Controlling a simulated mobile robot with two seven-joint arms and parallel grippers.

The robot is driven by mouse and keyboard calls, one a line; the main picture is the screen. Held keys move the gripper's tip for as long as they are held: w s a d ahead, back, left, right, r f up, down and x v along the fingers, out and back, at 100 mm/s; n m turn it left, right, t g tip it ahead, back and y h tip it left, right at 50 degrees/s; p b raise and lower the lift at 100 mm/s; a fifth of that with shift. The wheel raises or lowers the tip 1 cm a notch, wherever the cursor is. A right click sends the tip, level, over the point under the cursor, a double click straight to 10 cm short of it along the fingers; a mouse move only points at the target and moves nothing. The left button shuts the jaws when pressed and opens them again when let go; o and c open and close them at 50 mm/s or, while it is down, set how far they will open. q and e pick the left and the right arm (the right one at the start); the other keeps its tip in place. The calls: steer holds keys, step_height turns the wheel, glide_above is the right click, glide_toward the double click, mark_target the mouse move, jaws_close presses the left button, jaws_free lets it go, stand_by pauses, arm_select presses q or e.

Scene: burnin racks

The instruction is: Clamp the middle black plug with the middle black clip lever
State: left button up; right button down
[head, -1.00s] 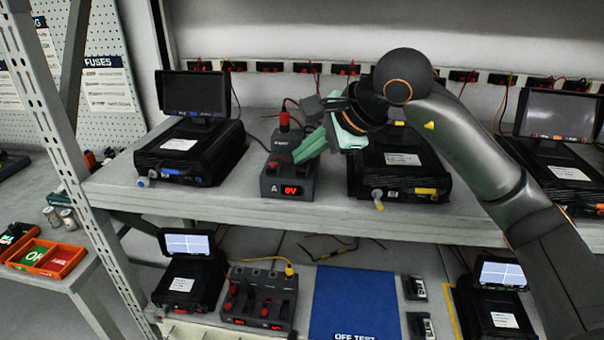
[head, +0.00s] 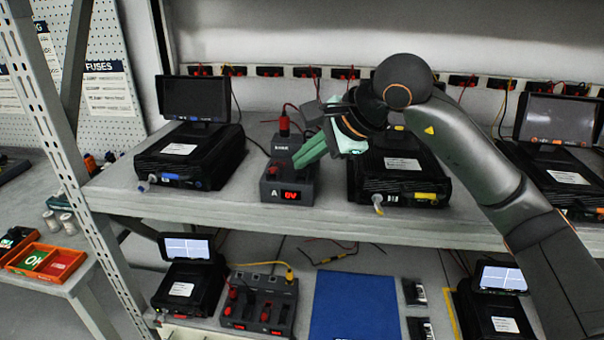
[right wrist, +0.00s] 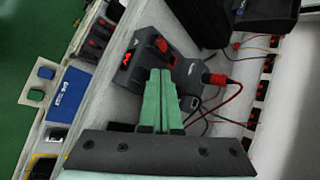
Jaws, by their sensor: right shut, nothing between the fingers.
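My right gripper (head: 297,163) is shut and empty, its green fingers pointing down-left at the dark power unit (head: 288,192) on the upper shelf. In the right wrist view the green fingertips (right wrist: 161,72) are together beside the unit's red lever (right wrist: 160,46); I cannot tell if they touch. A red plug (head: 284,125) with a cable stands at the back of this unit; it also shows in the right wrist view (right wrist: 216,80). A black part (right wrist: 193,77) sits near it, too dark to identify as plug or lever. My left gripper is not in view.
The lower shelf holds a multi-slot unit (head: 258,302) with red and dark parts and a blue mat (head: 354,304). A rack post (head: 60,130) rises at left.

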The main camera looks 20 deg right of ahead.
steer(key=shift+f, duration=0.1)
stand_by(0.7)
steer(key=shift+d+f+b, duration=0.1)
steer(key=shift+f+b, duration=0.25)
steer(key=shift+b, duration=0.05)
steer(key=shift+s+d+f+b, duration=0.1)
steer(key=shift+d+f+b, duration=0.1)
steer(key=shift+f+b, duration=0.35)
stand_by(0.9)
steer(key=shift+r, duration=0.1)
steer(key=shift+r+p, duration=0.1)
steer(key=shift+p, duration=0.2)
steer(key=shift+r, duration=0.1)
steer(key=shift+r+p, duration=0.55)
steer(key=shift+p, duration=0.05)
steer(key=r+p, duration=0.1)
steer(key=r, duration=0.1)
steer(key=a+r+p, duration=0.1)
steer(key=r+p, duration=0.1)
steer(key=shift+a, duration=0.1)
steer(key=shift+f, duration=0.1)
